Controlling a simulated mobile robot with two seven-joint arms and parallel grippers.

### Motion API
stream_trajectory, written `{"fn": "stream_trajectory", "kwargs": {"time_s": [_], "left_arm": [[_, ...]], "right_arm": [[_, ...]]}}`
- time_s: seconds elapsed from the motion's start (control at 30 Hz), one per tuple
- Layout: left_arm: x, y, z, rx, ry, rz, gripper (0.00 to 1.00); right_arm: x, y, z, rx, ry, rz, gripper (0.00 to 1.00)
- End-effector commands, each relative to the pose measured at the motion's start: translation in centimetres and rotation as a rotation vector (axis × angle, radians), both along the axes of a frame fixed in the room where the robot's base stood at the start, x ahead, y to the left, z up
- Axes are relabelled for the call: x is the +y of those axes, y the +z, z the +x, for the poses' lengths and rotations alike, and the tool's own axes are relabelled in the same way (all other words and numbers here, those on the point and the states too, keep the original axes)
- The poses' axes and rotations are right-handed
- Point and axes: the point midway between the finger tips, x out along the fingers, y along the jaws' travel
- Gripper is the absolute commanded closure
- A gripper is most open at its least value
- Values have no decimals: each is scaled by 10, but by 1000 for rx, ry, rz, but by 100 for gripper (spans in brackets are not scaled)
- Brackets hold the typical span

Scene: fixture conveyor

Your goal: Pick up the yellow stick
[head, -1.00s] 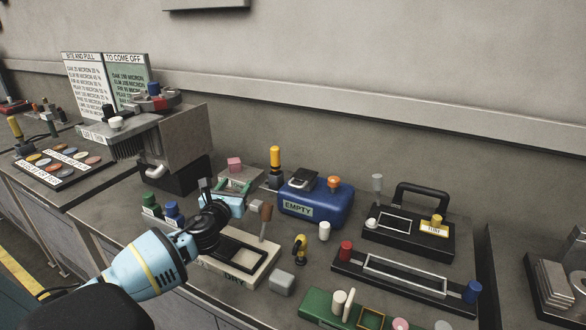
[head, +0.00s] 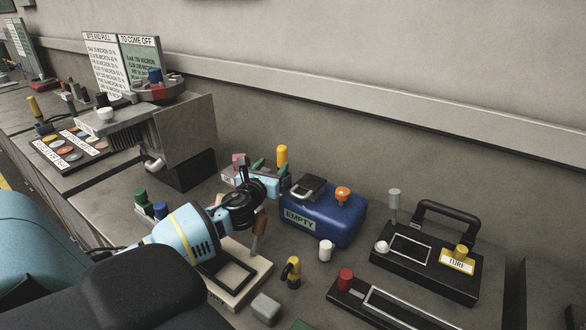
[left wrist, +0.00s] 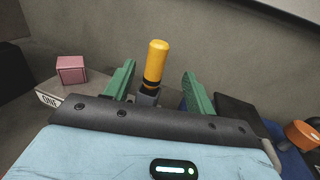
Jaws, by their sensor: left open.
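The yellow stick (head: 282,155) stands upright behind the blue box marked EMPTY, with its lower part hidden in the head view. In the left wrist view, its yellow top (left wrist: 156,60) and dark lower part show. My left gripper (head: 268,168) reaches close to it from the front left. In the left wrist view, the green fingers of my left gripper (left wrist: 158,72) are open, one on each side of the stick, with gaps to it. The stick's base is hidden behind the gripper body. My right gripper is not in view.
The blue box (head: 325,222) is just right of the gripper. A pink block (left wrist: 71,68) lies to its left. A cream tray (head: 258,272), a yellow-black piece (head: 293,268) and a white cylinder (head: 326,250) stand in front. A grey wall rises behind.

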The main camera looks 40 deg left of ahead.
Motion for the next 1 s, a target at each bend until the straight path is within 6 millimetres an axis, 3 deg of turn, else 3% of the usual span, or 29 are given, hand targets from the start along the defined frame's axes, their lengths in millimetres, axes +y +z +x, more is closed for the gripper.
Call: {"fn": "stream_trajectory", "kwargs": {"time_s": [0.3,0.57,1.0], "left_arm": [[9,1,22,-1,0,-1,45],[11,2,27,-2,1,-1,45],[28,3,68,-1,0,-2,45]], "right_arm": [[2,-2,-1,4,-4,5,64],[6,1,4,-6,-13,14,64],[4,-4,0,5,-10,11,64]]}}
